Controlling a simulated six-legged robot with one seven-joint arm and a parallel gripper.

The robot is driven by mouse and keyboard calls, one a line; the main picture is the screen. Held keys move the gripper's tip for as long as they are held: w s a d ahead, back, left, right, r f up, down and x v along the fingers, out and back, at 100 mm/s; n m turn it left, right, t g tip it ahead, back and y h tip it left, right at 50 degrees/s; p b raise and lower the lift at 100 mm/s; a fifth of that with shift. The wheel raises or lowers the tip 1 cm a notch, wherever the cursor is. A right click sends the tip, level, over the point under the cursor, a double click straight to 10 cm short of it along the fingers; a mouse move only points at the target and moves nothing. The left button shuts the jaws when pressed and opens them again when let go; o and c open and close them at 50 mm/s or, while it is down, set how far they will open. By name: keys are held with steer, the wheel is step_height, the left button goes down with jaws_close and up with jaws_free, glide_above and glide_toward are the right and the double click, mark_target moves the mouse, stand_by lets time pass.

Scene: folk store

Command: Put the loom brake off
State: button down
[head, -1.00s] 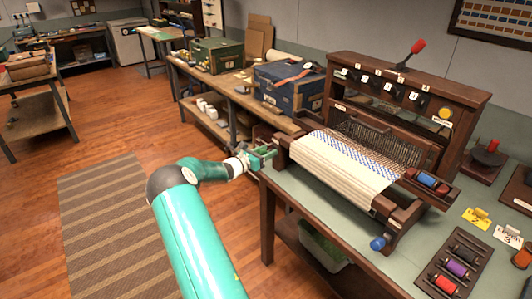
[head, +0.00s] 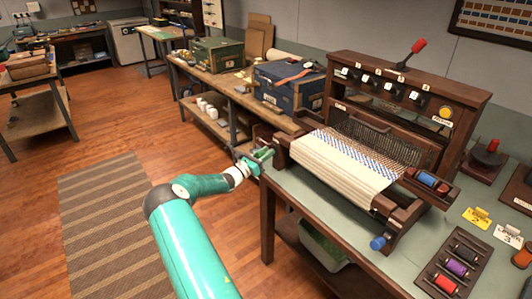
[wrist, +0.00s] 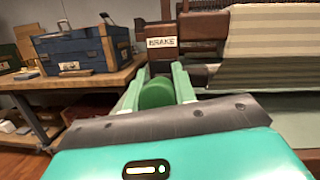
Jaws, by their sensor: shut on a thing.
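The loom (head: 345,160) stands on the green-topped table, with cream and blue woven cloth on its front. A plate lettered BRAKE (wrist: 161,42) is on the loom's dark wooden post in the wrist view. Just below it, a rounded green brake handle (wrist: 157,93) sits between my fingers. My gripper (wrist: 157,88) is shut on this handle; it also shows at the loom's left end in the head view (head: 261,158). The handle's lower part is hidden by my gripper's body, and its exact angle is hard to tell.
A blue chest (head: 285,88) stands on the wooden bench behind the loom's left end. A red-tipped lever (head: 412,54) rises from the loom's top. A spool tray (head: 440,282) and yellow tag (head: 476,217) lie at right.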

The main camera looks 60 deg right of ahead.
step_height(320, 180, down, 2)
steer(key=g+h, duration=0.1)
steer(key=h, duration=0.1)
steer(key=g+h, duration=0.1)
steer(key=h, duration=0.2)
steer(key=shift+w+a+f+n+h, duration=0.1)
steer(key=shift+a+n+h, duration=0.05)
steer(key=shift+n+h, duration=0.2)
steer(key=c, duration=1.1)
jaws_free()
steer(key=v, duration=1.3)
steer(key=shift+a+f, duration=0.25)
steer(key=shift+f, duration=0.05)
